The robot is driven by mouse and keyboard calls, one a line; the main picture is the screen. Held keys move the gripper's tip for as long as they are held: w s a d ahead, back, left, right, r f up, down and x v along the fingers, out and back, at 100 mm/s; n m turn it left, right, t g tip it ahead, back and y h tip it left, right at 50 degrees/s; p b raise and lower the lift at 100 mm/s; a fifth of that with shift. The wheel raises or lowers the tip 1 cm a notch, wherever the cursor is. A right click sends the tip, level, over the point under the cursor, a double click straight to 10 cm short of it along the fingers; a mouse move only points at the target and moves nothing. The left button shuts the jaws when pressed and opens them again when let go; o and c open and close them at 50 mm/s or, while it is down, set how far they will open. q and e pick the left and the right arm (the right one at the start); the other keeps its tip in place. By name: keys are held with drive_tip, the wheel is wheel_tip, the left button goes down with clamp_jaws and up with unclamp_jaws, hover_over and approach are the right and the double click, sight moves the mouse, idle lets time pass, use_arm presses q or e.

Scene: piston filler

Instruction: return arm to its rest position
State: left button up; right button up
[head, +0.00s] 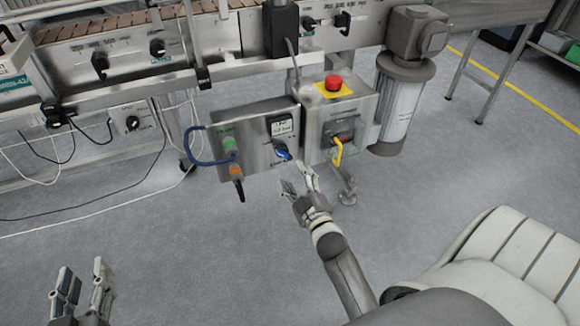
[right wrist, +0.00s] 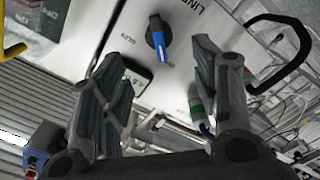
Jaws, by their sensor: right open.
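My right gripper (head: 299,183) is open and empty. It hangs in front of and a little below the steel control panel (head: 252,163), near the blue rotary knob (head: 282,150). In the right wrist view the open fingers of this gripper (right wrist: 160,95) point at the panel, with the black and blue knob (right wrist: 158,38) beyond and between them, apart from both. My left gripper (head: 82,285) is at the lower left, fingers apart and empty, over the floor. My right arm (head: 345,275) reaches up from the bottom of the head view.
A box with a red emergency stop (head: 333,83) and a yellow handle (head: 336,152) adjoins the panel. A dark cable loop (head: 193,148) sticks out left of it. The conveyor (head: 140,50) runs behind. The grey floor (head: 200,260) between my arms is clear.

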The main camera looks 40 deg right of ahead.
drive_tip(key=shift+v, duration=0.95)
